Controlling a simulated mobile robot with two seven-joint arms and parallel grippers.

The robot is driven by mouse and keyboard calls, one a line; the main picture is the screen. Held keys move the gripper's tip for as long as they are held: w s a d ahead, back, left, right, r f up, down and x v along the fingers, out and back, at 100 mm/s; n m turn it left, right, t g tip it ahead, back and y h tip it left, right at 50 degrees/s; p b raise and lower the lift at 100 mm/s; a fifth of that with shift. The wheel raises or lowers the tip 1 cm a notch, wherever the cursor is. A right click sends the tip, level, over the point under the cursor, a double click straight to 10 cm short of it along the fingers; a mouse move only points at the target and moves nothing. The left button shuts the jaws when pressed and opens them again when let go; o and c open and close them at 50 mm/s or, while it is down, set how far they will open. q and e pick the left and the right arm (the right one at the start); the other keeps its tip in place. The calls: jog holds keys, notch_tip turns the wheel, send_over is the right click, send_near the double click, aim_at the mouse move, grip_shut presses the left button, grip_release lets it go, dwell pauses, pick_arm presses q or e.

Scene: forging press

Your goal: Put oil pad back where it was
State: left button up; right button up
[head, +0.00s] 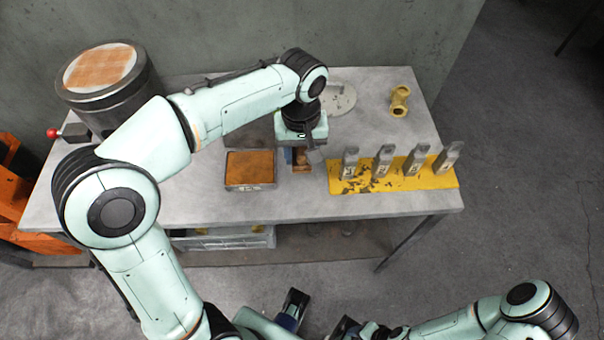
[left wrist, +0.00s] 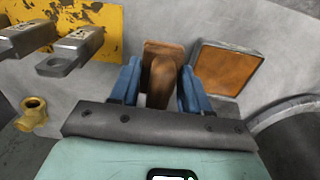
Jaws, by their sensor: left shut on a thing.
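My left gripper (head: 300,155) reaches down over the middle of the table. Its blue fingers are shut on a brown pad with a rounded brown handle, which I take as the oil pad (head: 302,163). In the left wrist view the oil pad's handle (left wrist: 162,80) is between the two fingers (left wrist: 160,92), with its flat brown part beyond. I cannot tell whether the pad touches the table. A square tray with an orange-brown surface (head: 250,168) lies just left of the pad; it also shows in the left wrist view (left wrist: 226,68). My right gripper (head: 345,327) is at the bottom edge, partly cut off.
A yellow mat (head: 345,188) with several grey metal blocks (head: 384,160) is right of the gripper. A brass fitting (head: 399,100) and a pale round plate (head: 337,98) are behind. A metal drum (head: 115,100) stands at the back left. The table's front strip (head: 300,205) is clear.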

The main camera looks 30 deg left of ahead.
aim_at(302, 181)
pick_arm(q)
notch_tip(302, 181, down, 8)
jog(key=shift+f+b, duration=0.2)
jog(key=shift+b, duration=0.4)
jog(key=shift+f, duration=0.15)
jog(key=o, duration=0.9)
jog(key=shift+o, duration=0.2)
notch_tip(302, 181, up, 12)
jog(key=shift+r+p, duration=0.2)
jog(key=shift+p, duration=0.95)
